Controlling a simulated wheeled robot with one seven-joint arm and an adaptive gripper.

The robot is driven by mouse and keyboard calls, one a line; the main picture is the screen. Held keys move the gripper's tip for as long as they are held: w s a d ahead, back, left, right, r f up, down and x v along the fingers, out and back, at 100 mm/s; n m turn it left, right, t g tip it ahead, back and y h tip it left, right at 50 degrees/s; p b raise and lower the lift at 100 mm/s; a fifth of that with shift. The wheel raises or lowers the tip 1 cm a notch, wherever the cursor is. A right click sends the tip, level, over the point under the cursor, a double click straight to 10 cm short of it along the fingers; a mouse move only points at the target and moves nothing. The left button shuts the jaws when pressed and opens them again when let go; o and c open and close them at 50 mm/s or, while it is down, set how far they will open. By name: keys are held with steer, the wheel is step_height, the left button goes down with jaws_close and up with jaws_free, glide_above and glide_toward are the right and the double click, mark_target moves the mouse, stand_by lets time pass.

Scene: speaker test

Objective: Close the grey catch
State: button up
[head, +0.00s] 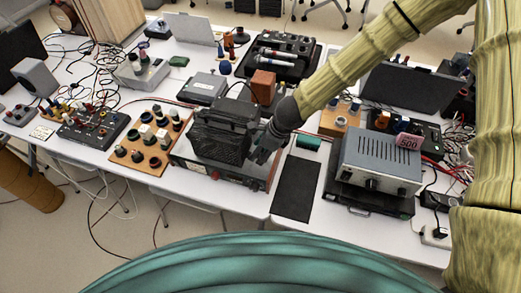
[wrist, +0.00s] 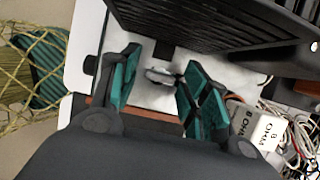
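A small grey piece (wrist: 160,76), which looks like the catch, shows in the wrist view between my fingertips, over a white surface. I cannot tell whether my fingers touch it. My gripper (wrist: 162,84) is open, with one teal-padded finger on each side of the grey piece. In the head view my gripper (head: 262,153) is at the right side of a black ribbed case (head: 220,135). The case also shows in the wrist view (wrist: 215,22), at the top right, close to the right finger. The catch cannot be made out in the head view.
The black case stands on a flat device on the white table. Right of my gripper are a black mat (head: 296,188) and a grey power unit (head: 380,163). A wooden board with knobs (head: 150,140) lies to the left. A box marked 8 OHM (wrist: 255,128) is near my right finger.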

steer(key=c, duration=0.7)
